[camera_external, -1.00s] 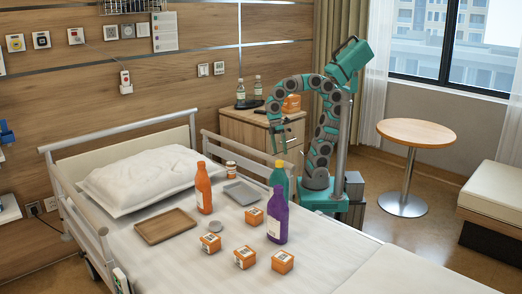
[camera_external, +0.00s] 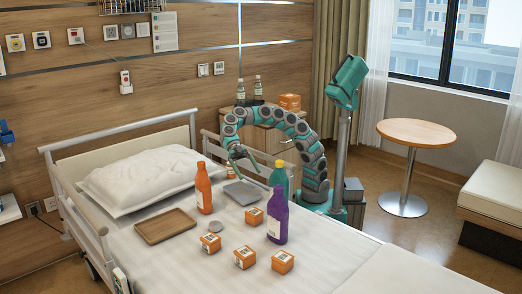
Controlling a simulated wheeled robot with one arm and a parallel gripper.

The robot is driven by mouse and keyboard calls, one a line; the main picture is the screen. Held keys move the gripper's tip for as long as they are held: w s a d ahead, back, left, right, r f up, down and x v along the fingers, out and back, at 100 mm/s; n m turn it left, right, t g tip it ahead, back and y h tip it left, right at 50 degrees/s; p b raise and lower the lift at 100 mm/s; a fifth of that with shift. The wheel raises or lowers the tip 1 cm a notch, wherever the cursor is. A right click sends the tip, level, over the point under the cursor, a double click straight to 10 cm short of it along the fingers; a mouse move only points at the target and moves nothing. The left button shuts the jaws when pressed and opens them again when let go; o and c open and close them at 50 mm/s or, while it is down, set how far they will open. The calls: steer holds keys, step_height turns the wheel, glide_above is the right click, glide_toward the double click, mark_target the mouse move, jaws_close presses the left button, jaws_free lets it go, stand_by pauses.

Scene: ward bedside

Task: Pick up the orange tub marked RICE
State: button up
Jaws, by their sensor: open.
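Several small orange tubs with white labels stand on the bed: one at the back (camera_external: 254,216), one at the left (camera_external: 211,243), one in the middle (camera_external: 245,258) and one at the right (camera_external: 283,262). The print is too small to read, so I cannot tell which is marked RICE. My gripper (camera_external: 240,160) is open and empty, above the far side of the bed near the grey tray (camera_external: 241,193). It is behind and apart from the tubs.
An orange bottle (camera_external: 204,190), a purple bottle (camera_external: 277,218) and a teal bottle (camera_external: 279,178) stand upright among the tubs. A brown tray (camera_external: 164,226) and a small grey round item (camera_external: 215,226) lie on the bed. A bed rail (camera_external: 210,145) runs along the far side.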

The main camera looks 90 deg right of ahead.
steer(key=w+a+f+n, duration=0.1)
steer(key=w+a, duration=0.1)
glide_toward(258, 220)
steer(key=x, duration=0.9)
steer(key=shift+s+a+f, duration=0.1)
steer(key=shift+a+f, duration=0.05)
steer(key=shift+f, duration=0.15)
steer(key=shift+c, duration=0.2)
steer(key=c, duration=1.4)
